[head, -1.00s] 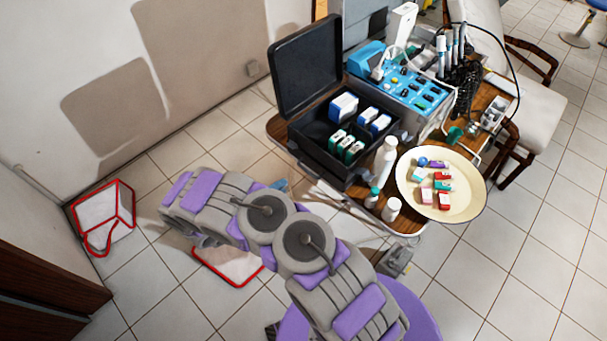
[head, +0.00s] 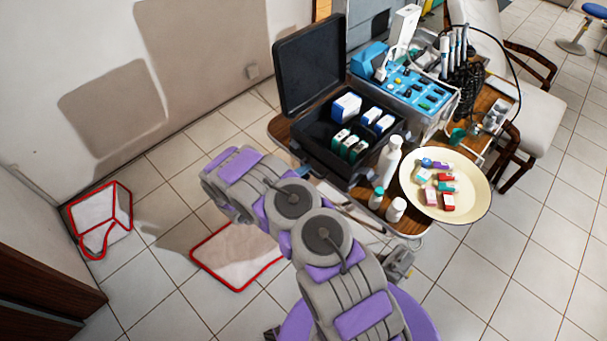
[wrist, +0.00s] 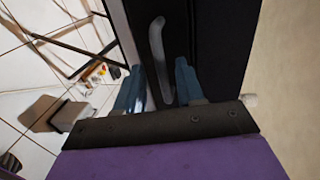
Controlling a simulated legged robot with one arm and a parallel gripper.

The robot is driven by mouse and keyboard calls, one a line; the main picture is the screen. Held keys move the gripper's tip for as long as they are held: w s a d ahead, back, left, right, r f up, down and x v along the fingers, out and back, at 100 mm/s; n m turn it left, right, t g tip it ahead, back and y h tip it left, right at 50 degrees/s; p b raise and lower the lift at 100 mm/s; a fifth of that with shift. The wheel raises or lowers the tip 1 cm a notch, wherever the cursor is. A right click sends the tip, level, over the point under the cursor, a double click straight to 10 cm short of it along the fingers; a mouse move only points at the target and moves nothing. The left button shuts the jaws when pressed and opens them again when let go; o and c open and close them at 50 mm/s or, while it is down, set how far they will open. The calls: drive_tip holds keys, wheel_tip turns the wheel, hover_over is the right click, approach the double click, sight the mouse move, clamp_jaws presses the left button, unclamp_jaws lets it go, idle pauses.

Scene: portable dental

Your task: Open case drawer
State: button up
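The open black case (head: 345,150) stands on the wooden table with its lid up and holds several small boxes. In the wrist view a dark case face (wrist: 205,40) fills the upper middle and bears a pale curved handle (wrist: 157,55). My gripper (wrist: 160,66) is open, its two blue fingers on either side of the handle with gaps showing. I cannot tell whether either finger touches it. In the head view a bluish part of my gripper (head: 299,173) shows at the case's near left side; the rest is hidden behind my arm. The drawer's edges are not clear.
A cream plate (head: 478,205) with small boxes, a white bottle (head: 389,160) and small jars stand right of the case. A blue instrument unit (head: 408,88) is behind.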

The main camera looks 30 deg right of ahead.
drive_tip(key=shift+d+f, duration=0.1)
drive_tip(key=shift+d, duration=0.75)
drive_tip(key=c, duration=0.4)
drive_tip(key=shift+c, duration=1.3)
drive_tip(key=shift+a, duration=0.55)
clamp_jaws()
drive_tip(key=shift+w+d, duration=0.1)
drive_tip(key=shift+d, duration=0.05)
drive_tip(key=f+p+v, duration=0.2)
drive_tip(key=v, duration=0.7)
drive_tip(key=a+f+p+v, duration=0.1)
drive_tip(key=f+p+v, duration=0.1)
drive_tip(key=v, duration=0.7)
drive_tip(key=shift+a+r+p, duration=0.3)
drive_tip(key=shift+p, duration=0.2)
drive_tip(key=o, duration=0.6)
unclamp_jaws()
drive_tip(key=shift+a+f, duration=0.1)
drive_tip(key=shift+o, duration=0.3)
drive_tip(key=shift+s, duration=0.25)
